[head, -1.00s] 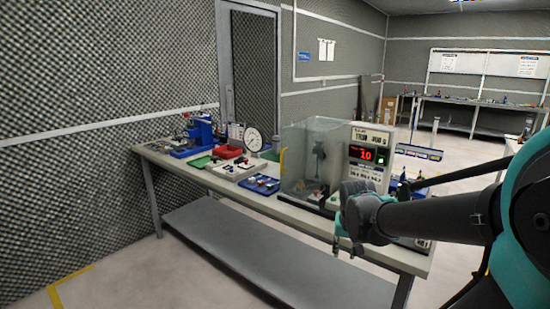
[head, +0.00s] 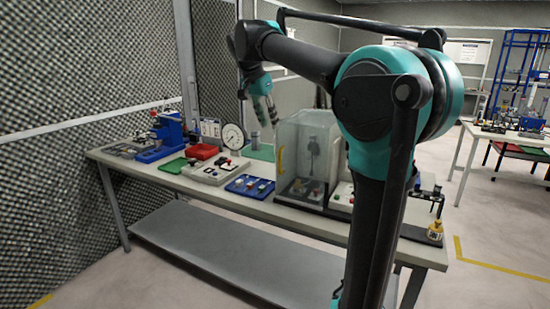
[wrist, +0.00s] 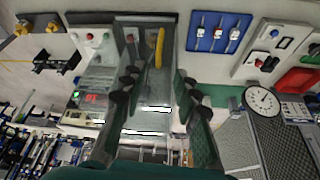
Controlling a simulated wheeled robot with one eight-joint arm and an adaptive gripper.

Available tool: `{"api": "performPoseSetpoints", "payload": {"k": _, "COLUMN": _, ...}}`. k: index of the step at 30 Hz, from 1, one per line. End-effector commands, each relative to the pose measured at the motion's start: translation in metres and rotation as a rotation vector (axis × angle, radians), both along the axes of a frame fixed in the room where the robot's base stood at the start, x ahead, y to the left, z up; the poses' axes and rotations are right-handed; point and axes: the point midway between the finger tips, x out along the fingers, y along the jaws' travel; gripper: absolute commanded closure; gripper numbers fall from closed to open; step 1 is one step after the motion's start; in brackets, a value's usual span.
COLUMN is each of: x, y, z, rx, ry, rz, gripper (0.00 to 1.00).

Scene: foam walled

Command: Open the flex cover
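The flex cover (head: 310,135) is a clear box-shaped guard on the bench, with a yellow handle (head: 281,161) on its left side. It looks closed over the fixture inside. In the wrist view the clear cover (wrist: 150,112) lies below the fingers, and its yellow handle (wrist: 159,48) shows just past the fingertips, between their lines. My gripper (head: 266,108) hangs above and to the left of the cover, pointing down. In the wrist view my gripper (wrist: 158,78) has its fingers wide apart with nothing held. I see no contact with the handle.
The bench (head: 125,157) also holds a blue vise (head: 167,135), a dial gauge (head: 233,136), a red bin (head: 203,151) and a blue tray (head: 250,186), left of the cover. My arm hides part of the bench's right side.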

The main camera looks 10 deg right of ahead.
Motion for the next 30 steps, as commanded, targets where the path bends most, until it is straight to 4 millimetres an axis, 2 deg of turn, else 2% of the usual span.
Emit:
{"api": "performPoseSetpoints", "payload": {"k": 21, "x": 0.035, "y": -0.038, "z": -0.125, "rx": 0.0, "ry": 0.0, "rz": 0.001, "gripper": 0.69}}
{"api": "performPoseSetpoints", "payload": {"k": 30, "x": 0.042, "y": -0.046, "z": -0.151, "rx": 0.001, "ry": 0.001, "rz": 0.003, "gripper": 0.69}}
